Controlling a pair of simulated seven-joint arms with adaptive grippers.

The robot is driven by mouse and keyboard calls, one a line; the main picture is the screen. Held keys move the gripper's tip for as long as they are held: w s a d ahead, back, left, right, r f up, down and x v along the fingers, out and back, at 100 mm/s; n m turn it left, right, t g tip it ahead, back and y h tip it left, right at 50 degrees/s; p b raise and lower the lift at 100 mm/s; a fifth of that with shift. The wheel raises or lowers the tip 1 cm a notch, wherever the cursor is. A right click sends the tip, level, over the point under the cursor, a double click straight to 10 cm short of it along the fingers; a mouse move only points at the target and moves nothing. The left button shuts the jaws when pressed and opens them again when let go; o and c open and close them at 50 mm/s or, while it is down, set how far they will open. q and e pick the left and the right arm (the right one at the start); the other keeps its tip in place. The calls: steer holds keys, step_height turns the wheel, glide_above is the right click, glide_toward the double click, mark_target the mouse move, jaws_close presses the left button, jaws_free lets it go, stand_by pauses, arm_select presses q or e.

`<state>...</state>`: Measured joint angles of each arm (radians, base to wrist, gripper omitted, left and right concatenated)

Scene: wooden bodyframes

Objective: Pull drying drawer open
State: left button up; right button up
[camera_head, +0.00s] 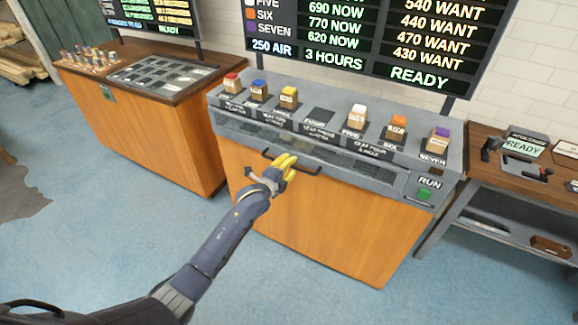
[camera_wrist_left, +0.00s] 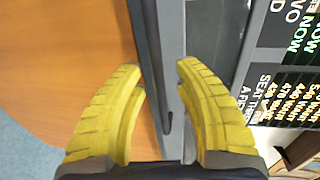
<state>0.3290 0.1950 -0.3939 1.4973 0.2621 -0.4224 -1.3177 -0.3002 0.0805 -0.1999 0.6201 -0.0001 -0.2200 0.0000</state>
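The drying drawer (camera_head: 345,159) is a grey, glass-fronted strip near the top of the orange wooden cabinet, and it looks shut. Its dark bar handle (camera_head: 311,171) sticks out from the middle of the front. My left gripper (camera_head: 288,160) has yellow fingers and is at the handle. In the left wrist view the handle (camera_wrist_left: 150,60) runs between the two parted fingertips (camera_wrist_left: 160,66). The left finger is close to the bar and the right finger is over the grey front; contact cannot be told. My right gripper is not in view.
Coloured-top wooden blocks, including a white one (camera_head: 357,115), stand on the grey cabinet top. A green RUN button (camera_head: 424,194) is at the right end. A second wooden cabinet (camera_head: 150,125) stands left and a bench (camera_head: 520,185) right. The blue floor (camera_head: 90,240) in front is clear.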

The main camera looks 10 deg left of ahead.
arm_select(q)
steer(key=shift+c, duration=0.4)
jaws_close()
